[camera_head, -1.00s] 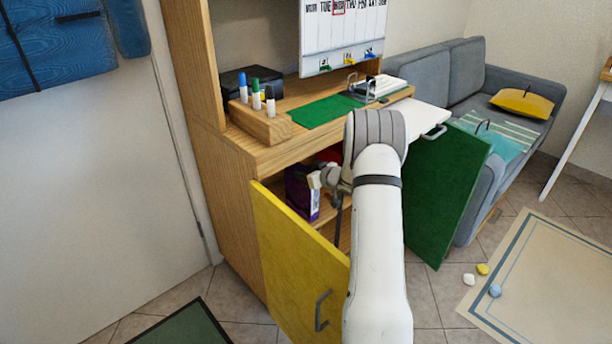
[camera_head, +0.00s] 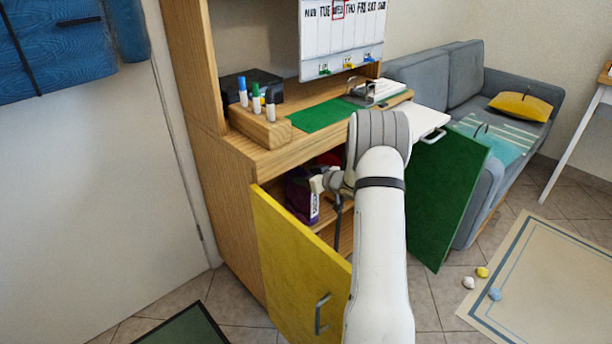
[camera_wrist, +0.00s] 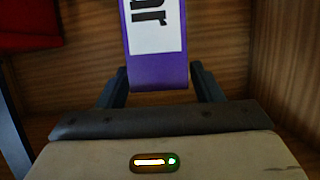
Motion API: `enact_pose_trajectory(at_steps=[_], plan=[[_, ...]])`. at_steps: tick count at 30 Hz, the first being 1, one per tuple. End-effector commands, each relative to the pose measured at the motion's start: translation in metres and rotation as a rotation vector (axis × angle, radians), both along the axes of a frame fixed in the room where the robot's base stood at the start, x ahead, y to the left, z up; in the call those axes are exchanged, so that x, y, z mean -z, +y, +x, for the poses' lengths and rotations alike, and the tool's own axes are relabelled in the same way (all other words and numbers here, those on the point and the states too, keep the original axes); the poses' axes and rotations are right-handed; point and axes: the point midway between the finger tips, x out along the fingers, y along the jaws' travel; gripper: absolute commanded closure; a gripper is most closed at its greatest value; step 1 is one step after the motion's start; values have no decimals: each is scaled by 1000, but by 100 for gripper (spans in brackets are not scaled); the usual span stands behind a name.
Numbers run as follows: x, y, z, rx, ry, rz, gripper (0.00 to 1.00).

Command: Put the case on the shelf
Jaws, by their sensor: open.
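A purple case with a white label (camera_wrist: 157,68) stands on a wooden surface inside the cabinet; it also shows in the head view (camera_head: 300,196), partly hidden behind my arm. My gripper (camera_wrist: 160,84) is open, with one dark finger on each side of the purple case's near end. No clear contact shows between fingers and case. The cabinet's wooden shelf (camera_head: 325,217) shows behind the open yellow door (camera_head: 290,260). My arm hides much of the cabinet's inside.
A red object (camera_wrist: 28,22) lies left of the case. The green door (camera_head: 445,195) is open right of my arm. A pulled-out white drawer (camera_head: 422,119) juts above it. The desktop holds a marker block (camera_head: 260,128) and a green mat (camera_head: 320,113).

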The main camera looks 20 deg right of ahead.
Motion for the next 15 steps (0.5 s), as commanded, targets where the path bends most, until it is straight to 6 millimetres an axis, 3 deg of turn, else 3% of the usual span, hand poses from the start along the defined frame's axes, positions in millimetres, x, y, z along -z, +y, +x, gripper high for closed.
enact_pose_trajectory(at_steps=[9,15], plan=[[-28,-23,-61,3,-1,0,40],[-36,-31,-87,0,-1,0,40]])
